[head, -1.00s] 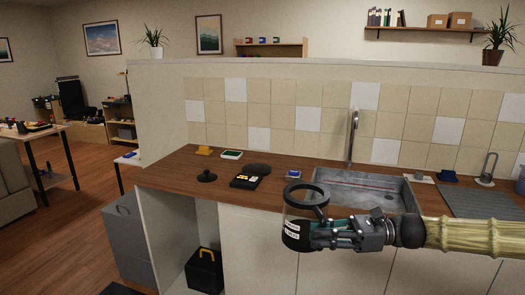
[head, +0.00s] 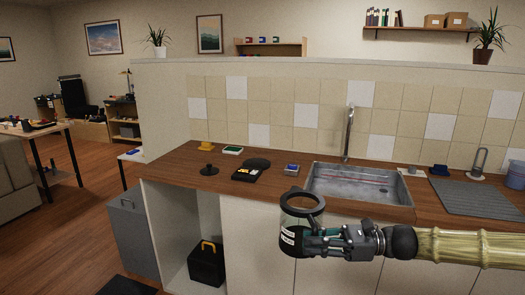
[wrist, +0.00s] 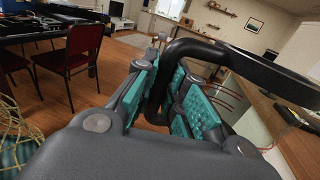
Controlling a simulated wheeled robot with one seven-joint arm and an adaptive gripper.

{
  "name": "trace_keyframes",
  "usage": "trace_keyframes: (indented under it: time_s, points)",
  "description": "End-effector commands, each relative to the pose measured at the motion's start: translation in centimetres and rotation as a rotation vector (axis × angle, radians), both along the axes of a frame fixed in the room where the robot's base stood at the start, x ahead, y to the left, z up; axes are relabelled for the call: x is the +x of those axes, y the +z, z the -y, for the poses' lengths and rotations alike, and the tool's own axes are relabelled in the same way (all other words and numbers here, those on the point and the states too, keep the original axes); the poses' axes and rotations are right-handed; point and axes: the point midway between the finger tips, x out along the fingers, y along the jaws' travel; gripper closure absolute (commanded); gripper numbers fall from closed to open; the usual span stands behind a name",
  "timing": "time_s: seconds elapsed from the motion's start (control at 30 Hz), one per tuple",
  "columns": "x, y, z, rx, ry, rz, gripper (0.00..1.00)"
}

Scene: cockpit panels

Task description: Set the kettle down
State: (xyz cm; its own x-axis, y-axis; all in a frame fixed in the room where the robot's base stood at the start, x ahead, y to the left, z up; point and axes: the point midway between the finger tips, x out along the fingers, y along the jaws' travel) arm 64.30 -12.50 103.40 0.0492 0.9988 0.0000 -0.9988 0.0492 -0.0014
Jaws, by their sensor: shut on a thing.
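The kettle (head: 289,222) is a clear vessel with a black ring-shaped top, a dark lower part and a white label. My gripper (head: 308,240) is shut on its black handle, which also shows between the teal pads of my gripper (wrist: 168,95) in the wrist view. The kettle looks upright and is held in front of the counter (head: 172,172), overlapping its front edge in the head view. No surface is seen under it. A flat black disc (head: 257,163) and a black knobbed lid (head: 209,170) lie on the counter.
A black box with yellow and white items (head: 247,175), a blue-grey block (head: 291,170), a yellow cup (head: 206,145) and a green-and-white block (head: 232,150) stand on the counter. The sink (head: 408,203) is to the right, with a grey ribbed mat (head: 480,197) beyond it.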

Motion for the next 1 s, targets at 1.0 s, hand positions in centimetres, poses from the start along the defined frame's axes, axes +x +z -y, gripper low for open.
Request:
trace_keyframes:
  time_s: [1.0]
  points:
    - [2.8, -8.4, -2.7, 0.001, -0.180, -0.002, 1.00]
